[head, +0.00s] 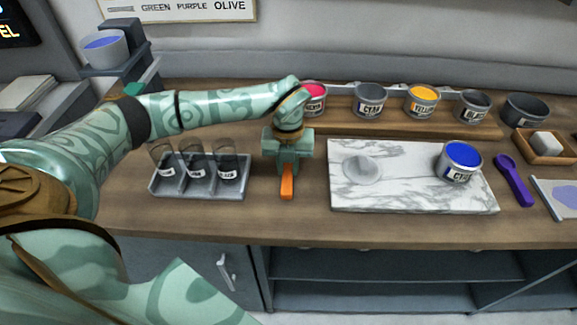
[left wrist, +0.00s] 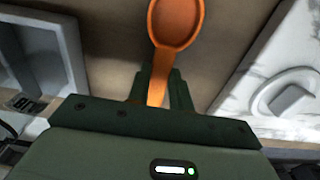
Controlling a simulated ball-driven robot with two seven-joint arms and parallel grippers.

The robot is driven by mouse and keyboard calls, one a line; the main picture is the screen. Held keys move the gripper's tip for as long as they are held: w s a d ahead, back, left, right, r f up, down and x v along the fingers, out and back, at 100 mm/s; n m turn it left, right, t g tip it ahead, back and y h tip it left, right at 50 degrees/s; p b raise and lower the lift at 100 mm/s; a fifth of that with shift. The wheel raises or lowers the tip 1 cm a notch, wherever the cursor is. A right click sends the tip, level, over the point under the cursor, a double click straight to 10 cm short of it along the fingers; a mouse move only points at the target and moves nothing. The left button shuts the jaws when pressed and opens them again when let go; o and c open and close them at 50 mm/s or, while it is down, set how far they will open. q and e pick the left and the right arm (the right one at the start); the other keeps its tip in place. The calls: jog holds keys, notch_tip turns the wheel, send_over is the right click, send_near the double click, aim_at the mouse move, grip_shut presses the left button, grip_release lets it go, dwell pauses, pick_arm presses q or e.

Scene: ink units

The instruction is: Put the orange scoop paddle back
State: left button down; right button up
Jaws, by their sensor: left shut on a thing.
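The orange scoop paddle (head: 287,186) is in my left gripper (head: 287,172), which is shut on its handle. In the left wrist view the paddle (left wrist: 176,22) points away from the gripper (left wrist: 160,95), with its round scoop end at the top of the picture. In the head view the gripper points down over the wooden counter (head: 300,228), between the grey cup rack and the marble slab. I cannot tell whether the paddle touches the counter. My right gripper is not in view.
The grey rack (head: 200,192) with dark cups stands to the left. The marble slab (head: 400,195) to the right bears a clear round disc (head: 362,170) and a cyan-labelled tub with blue ink (head: 461,162). A purple scoop (head: 514,181) lies farther right. Several ink tubs line the back shelf (head: 420,120).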

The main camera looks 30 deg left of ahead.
aim_at(288, 170)
pick_arm(q)
jog(key=c, duration=1.3)
grip_release()
jog(key=shift+o, duration=0.2)
notch_tip(288, 170, up, 12)
jog(key=p, duration=0.2)
